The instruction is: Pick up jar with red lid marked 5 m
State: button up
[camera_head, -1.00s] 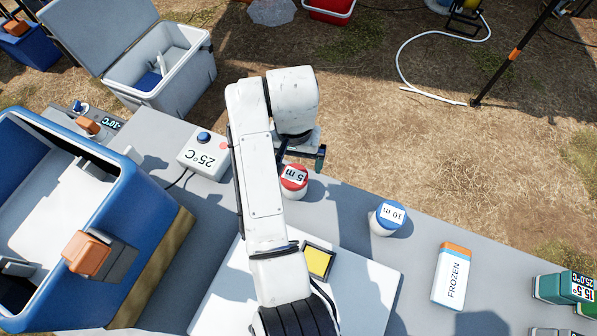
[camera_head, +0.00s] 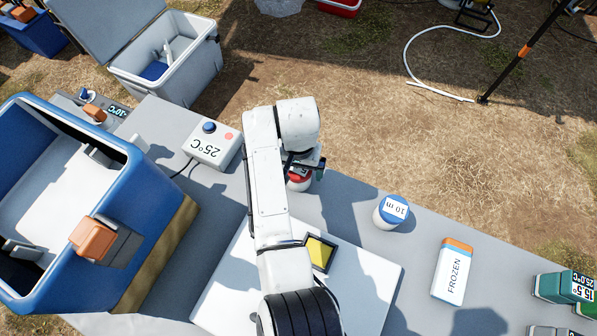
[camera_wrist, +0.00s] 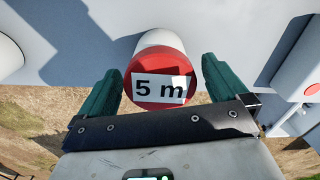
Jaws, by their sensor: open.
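The jar with the red lid (camera_head: 299,183) stands on the grey table near its far edge, partly hidden under my arm in the head view. In the wrist view its red lid (camera_wrist: 161,74) carries a white label reading "5 m", and its white body shows behind the lid. My gripper (camera_wrist: 160,82) is open, with one green finger on each side of the lid. A gap shows between the lid and each finger. In the head view my gripper (camera_head: 303,166) is over the jar and mostly hidden by the wrist.
A blue-lidded jar marked 10 m (camera_head: 391,211) stands to the right, with a FROZEN pack (camera_head: 452,271) beyond it. A white board (camera_head: 365,290) lies in front.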

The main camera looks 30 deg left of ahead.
jog(key=shift+c, duration=0.3)
jog(key=c, duration=1.2)
jog(key=shift+r, duration=0.15)
